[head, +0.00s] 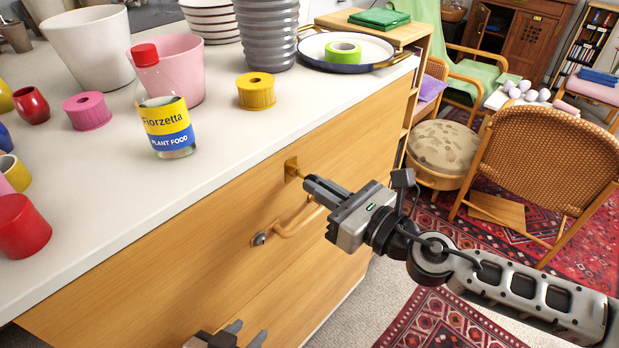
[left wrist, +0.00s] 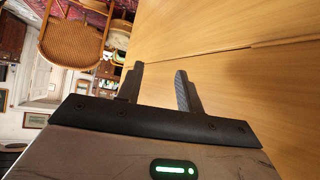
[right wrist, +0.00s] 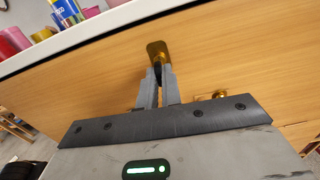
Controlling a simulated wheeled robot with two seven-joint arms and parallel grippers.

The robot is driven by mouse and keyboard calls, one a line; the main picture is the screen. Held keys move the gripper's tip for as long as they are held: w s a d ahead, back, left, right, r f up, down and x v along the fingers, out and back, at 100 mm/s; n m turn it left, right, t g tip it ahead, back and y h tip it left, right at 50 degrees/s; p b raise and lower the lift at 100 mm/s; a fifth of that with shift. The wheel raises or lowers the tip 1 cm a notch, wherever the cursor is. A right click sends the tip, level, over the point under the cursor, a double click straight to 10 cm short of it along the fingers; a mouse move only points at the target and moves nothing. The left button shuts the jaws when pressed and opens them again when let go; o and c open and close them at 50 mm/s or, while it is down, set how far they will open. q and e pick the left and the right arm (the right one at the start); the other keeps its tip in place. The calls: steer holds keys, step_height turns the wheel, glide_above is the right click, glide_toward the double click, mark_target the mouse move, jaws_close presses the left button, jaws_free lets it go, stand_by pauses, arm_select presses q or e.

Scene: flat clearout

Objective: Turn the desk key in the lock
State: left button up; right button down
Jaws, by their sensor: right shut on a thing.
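The brass lock plate (head: 291,168) is set in the wooden drawer front (head: 230,215), just under the white top. It also shows in the right wrist view (right wrist: 157,50). My right gripper (head: 308,181) is at the lock, its fingers (right wrist: 158,78) closed together on the desk key, which is mostly hidden between them. My left gripper (head: 240,335) is low at the bottom edge of the head view. In the left wrist view its fingers (left wrist: 158,88) are apart with nothing between them.
A curved drawer handle (head: 299,222) juts out just below my right gripper. On the white top (head: 215,130) stand a plant food bottle (head: 165,115), a yellow roll (head: 256,91), pots and cups. A wicker chair (head: 545,150) and a round stool (head: 441,147) stand to the right.

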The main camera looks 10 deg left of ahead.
steer(key=shift+r+n, duration=0.1)
steer(key=shift+n, duration=0.2)
steer(key=c, duration=1.5)
jaws_free()
